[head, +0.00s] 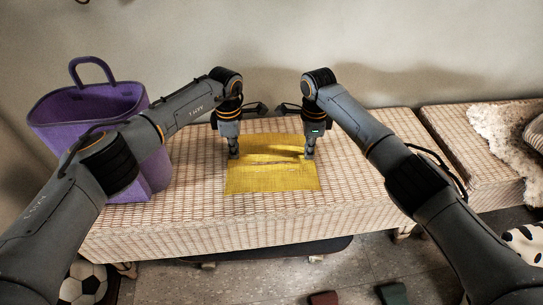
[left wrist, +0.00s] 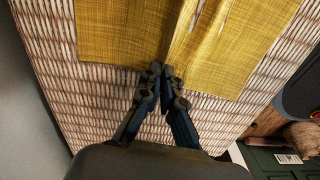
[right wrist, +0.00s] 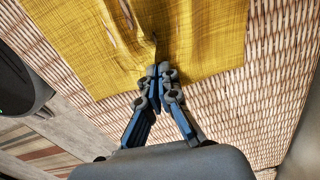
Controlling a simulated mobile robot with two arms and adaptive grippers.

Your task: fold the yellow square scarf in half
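The yellow square scarf (head: 272,180) lies mostly flat on the wicker bench, with a crease running across its middle between my two grippers. My left gripper (head: 234,156) points down at the scarf's left edge. In the left wrist view its fingertips (left wrist: 163,70) are together on the edge of the cloth, and a ridge runs away from them. My right gripper (head: 309,156) points down at the right edge. In the right wrist view its fingertips (right wrist: 160,71) are closed on the cloth, which puckers there. The small pinched bits are hidden between the fingers.
The wicker bench (head: 190,215) has free room around the scarf. A purple bag (head: 70,112) stands at its left, behind my left arm. A second bench (head: 475,165) with a pale fleece (head: 490,128) is at the right. A football (head: 83,284) lies on the floor.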

